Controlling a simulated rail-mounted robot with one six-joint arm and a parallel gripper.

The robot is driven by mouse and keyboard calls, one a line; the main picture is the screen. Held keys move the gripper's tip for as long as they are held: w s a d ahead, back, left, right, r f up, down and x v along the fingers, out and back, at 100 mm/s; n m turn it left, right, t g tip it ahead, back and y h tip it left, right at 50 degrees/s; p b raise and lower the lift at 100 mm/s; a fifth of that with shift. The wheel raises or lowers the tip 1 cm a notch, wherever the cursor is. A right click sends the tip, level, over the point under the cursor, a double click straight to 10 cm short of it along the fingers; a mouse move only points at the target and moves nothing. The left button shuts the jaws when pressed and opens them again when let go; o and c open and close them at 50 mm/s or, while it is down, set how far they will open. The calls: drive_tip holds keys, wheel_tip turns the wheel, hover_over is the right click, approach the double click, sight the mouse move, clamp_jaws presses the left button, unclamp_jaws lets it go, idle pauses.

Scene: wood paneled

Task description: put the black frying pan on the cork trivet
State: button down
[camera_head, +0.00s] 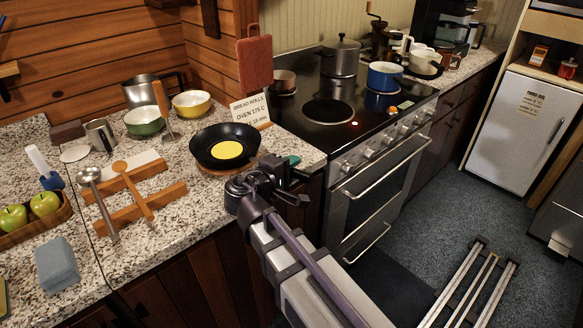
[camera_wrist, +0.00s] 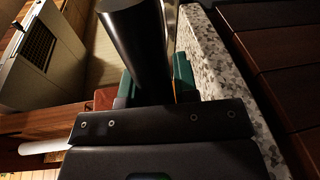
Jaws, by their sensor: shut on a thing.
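The black frying pan (camera_head: 206,150) is over the counter by the stove, with a round yellow thing (camera_head: 227,149) in it. A brown edge of the cork trivet (camera_head: 214,172) shows under the pan's near side; the pan hides the rest. I cannot tell whether the pan touches it. My gripper (camera_head: 272,182) is at the counter's front edge, to the right of the pan and nearer. In the wrist view my gripper (camera_wrist: 155,92) is shut on the pan's thick black handle (camera_wrist: 134,40), with green pads on either side of it.
A recipe card (camera_head: 251,110) stands close behind the pan. A green bowl (camera_head: 144,121), a yellow bowl (camera_head: 191,104) and a steel pot (camera_head: 150,90) stand behind left. Wooden racks with ladle and spoon (camera_head: 140,205) lie left. The stove (camera_head: 345,105) is right.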

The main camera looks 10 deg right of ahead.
drive_tip(key=shift+f+b, duration=0.25)
drive_tip(key=shift+b, duration=0.05)
drive_tip(key=c, duration=0.8)
unclamp_jaws()
drive_tip(key=shift+o, duration=0.4)
drive_tip(key=shift+o, duration=1.2)
drive_tip(key=p+v, duration=0.1)
drive_tip(key=v, duration=1)
drive_tip(key=shift+p, duration=0.4)
